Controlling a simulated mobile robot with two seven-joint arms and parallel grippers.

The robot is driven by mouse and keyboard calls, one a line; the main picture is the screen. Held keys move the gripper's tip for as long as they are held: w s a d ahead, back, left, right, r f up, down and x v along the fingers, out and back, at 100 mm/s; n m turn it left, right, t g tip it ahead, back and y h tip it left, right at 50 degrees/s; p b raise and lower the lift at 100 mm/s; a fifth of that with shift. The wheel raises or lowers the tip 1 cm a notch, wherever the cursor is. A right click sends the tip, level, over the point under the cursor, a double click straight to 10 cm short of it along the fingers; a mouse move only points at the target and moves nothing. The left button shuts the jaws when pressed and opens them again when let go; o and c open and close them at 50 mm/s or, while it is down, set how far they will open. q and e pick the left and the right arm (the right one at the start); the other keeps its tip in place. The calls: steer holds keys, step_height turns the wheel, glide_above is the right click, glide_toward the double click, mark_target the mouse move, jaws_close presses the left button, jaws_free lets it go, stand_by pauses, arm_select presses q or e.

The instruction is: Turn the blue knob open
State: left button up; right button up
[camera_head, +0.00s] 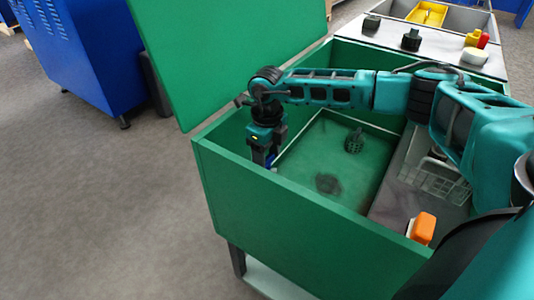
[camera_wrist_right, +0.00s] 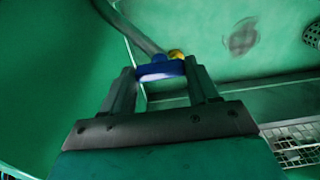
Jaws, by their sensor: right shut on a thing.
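The blue knob (camera_wrist_right: 160,70) sits between the two fingers of my right gripper (camera_wrist_right: 160,78) in the right wrist view, with a yellow part just behind it and a grey pipe running up to the left. The right gripper is shut on the knob. In the head view my right gripper (camera_head: 264,158) points down inside the left side of the green box (camera_head: 300,232), and the knob is mostly hidden there by the gripper. My left gripper is not in view.
The box's green walls stand close around the gripper. A dark round strainer (camera_head: 354,140), a dark patch (camera_head: 328,184) and a white wire basket (camera_head: 436,174) lie inside. An orange object (camera_head: 423,227) is at the front right. A raised green panel (camera_head: 230,50) stands behind.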

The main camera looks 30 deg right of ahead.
stand_by(0.3)
steer(key=n, duration=1.7)
steer(key=shift+n+b, duration=0.4)
stand_by(0.4)
steer(key=o, duration=1)
steer(key=shift+o, duration=0.2)
